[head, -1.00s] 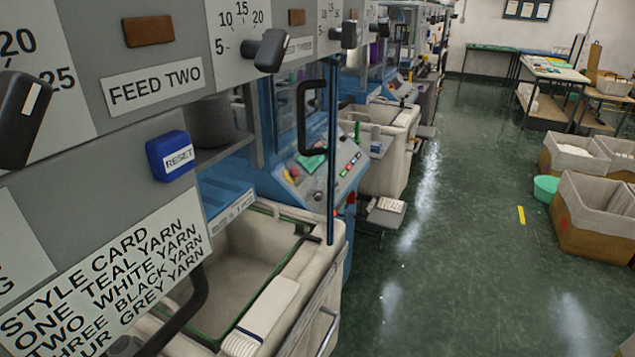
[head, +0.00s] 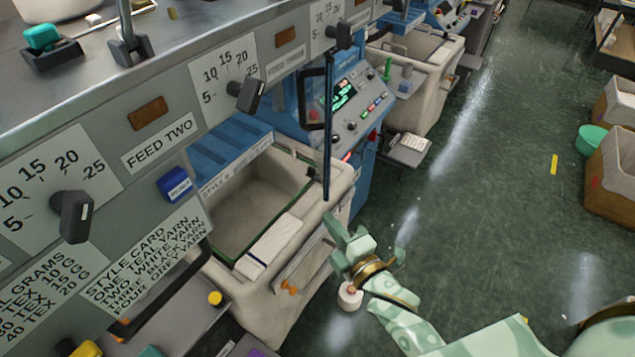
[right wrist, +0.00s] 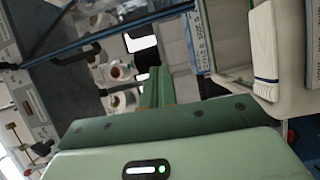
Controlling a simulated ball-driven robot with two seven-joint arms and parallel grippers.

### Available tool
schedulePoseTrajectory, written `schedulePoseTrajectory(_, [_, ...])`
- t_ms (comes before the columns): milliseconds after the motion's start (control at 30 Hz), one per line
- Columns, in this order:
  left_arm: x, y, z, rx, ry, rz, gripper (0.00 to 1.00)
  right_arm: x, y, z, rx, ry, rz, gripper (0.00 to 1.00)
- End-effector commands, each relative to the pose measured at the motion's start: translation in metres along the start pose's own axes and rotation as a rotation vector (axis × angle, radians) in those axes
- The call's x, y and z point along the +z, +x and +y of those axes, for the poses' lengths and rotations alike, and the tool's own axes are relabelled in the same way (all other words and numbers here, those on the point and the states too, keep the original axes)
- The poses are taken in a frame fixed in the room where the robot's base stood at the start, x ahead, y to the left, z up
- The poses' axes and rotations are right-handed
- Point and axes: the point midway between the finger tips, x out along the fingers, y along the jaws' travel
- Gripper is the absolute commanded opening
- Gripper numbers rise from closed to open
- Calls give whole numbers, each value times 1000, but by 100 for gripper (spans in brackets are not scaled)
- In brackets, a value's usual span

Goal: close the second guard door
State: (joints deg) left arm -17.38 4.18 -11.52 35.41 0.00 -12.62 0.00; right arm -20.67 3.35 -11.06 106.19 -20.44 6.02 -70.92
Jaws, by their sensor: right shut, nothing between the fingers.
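A guard door (head: 327,130) with a blue edge stands open and nearly edge-on in the head view, out from the blue machine's front. Its black bar handle (head: 303,100) is on its left side. A blue edge (right wrist: 130,27) and a dark handle (right wrist: 75,55), apparently this door's, cross the upper left of the right wrist view. My right gripper (head: 334,222), pale green, is shut and empty. In the head view it appears below and slightly right of the door's lower end, apart from the handle. My left gripper is not in view.
A cream bin (head: 335,185) with a folded white cloth (head: 268,246) on its rim stands below the door. The grey feed panel (head: 130,120) with black knobs runs along the left. Green floor (head: 480,200) is clear to the right, before a brown crate (head: 612,185).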

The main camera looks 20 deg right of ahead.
Motion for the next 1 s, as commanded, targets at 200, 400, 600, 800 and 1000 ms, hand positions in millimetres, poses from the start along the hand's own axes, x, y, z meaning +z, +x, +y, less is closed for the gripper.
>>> schedulePoseTrajectory(200, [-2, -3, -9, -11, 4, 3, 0, 0, 13, 1, 3, -49, 1, 0])
schedulePoseTrajectory(400, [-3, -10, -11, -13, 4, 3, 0, 0, 52, 2, 3, -47, 1, 0])
schedulePoseTrajectory(600, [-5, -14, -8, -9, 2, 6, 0, 0, 95, 1, 1, -45, 1, 0])
schedulePoseTrajectory(800, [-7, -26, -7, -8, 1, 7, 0, 24, 92, 3, -3, -48, 0, 0])
schedulePoseTrajectory(1000, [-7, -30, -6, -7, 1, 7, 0, 37, 88, 1, -2, -46, 0, 0])
